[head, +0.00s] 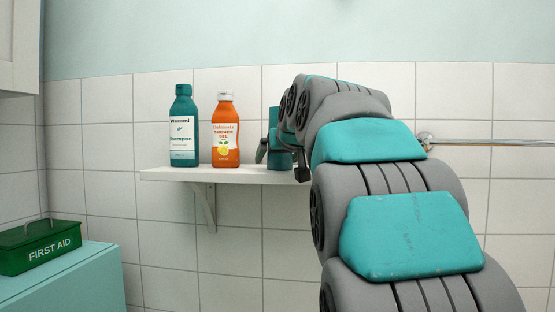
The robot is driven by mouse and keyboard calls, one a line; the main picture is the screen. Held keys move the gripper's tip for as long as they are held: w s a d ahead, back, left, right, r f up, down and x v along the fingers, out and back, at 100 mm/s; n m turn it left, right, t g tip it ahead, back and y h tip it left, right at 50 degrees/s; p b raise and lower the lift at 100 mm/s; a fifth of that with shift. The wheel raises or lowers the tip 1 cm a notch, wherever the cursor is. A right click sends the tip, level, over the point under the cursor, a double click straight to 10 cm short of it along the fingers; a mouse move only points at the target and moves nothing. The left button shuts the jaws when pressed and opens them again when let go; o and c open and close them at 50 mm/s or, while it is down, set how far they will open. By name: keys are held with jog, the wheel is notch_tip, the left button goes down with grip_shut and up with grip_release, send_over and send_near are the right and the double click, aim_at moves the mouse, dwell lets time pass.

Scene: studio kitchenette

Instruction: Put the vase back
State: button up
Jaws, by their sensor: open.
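A teal upright object (280,162), which looks like the vase, stands at the right part of a white wall shelf (160,174). Its upper part is partly covered by my arm and gripper, so its full shape is hidden. My gripper (281,158) is open at the shelf, with one dark finger to the left of the teal object and a dark part to its right. I cannot tell whether either finger touches it.
A teal shampoo bottle (182,128) and an orange shower gel bottle (225,132) stand on the shelf, left of my gripper. A green first aid box (40,247) sits on a light teal cabinet (75,285). A metal rail (490,142) runs along the tiled wall at right.

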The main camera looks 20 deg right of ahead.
jog(key=b+v, duration=0.1)
jog(key=v, duration=1)
jog(key=shift+s, duration=0.25)
jog(key=shift+r, duration=0.1)
